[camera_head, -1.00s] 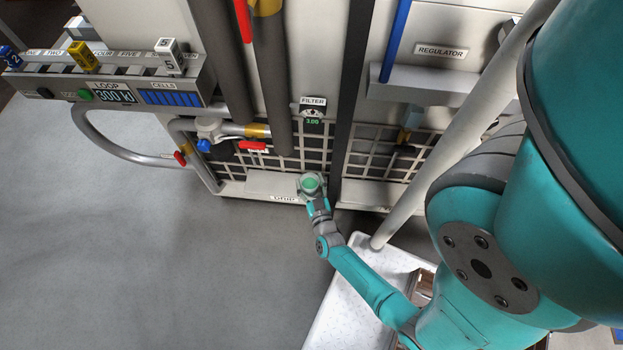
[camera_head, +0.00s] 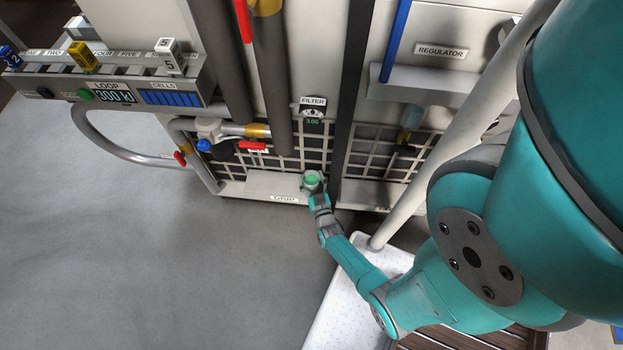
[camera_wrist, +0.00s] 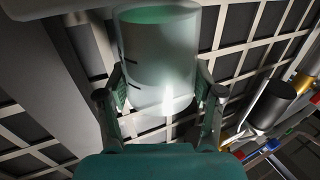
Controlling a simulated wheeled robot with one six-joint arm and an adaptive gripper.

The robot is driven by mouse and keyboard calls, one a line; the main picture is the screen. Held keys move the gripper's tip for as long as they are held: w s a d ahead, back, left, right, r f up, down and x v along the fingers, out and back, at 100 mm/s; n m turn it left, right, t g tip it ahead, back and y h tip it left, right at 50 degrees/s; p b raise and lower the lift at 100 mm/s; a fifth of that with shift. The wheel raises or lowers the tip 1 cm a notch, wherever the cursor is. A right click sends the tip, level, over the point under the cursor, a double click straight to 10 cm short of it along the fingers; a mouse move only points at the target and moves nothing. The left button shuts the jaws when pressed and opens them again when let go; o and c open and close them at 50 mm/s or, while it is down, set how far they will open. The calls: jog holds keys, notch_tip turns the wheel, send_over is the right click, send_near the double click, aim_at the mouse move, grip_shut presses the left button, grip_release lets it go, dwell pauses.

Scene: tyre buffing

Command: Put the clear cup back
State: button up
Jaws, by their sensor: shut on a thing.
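The clear cup (camera_wrist: 158,55) is a see-through, greyish cylinder with dark marks on its side and green at its far end in the wrist view. My gripper (camera_wrist: 160,88) is shut on it, one finger on each side. In the head view the cup (camera_head: 313,181) shows as a small round thing with a green face, at the tip of my arm. It is in front of the grid panel, below the FILTER label (camera_head: 313,101) and near the right end of the drip ledge. I cannot tell whether it touches the panel or ledge.
The wire grid (camera_head: 375,155) runs behind the cup. A pale ledge (camera_head: 276,185) lies left of it. A dark upright post (camera_head: 350,90) and a slanted pale pole (camera_head: 465,120) stand to the right. A red-handled valve (camera_head: 253,146) is to the left. The floor at left is clear.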

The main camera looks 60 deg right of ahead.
jog(key=shift+d+f, duration=0.15)
jog(key=shift+f, duration=0.15)
jog(key=shift+f, duration=0.1)
jog(key=o, duration=0.9)
jog(key=shift+c, duration=0.2)
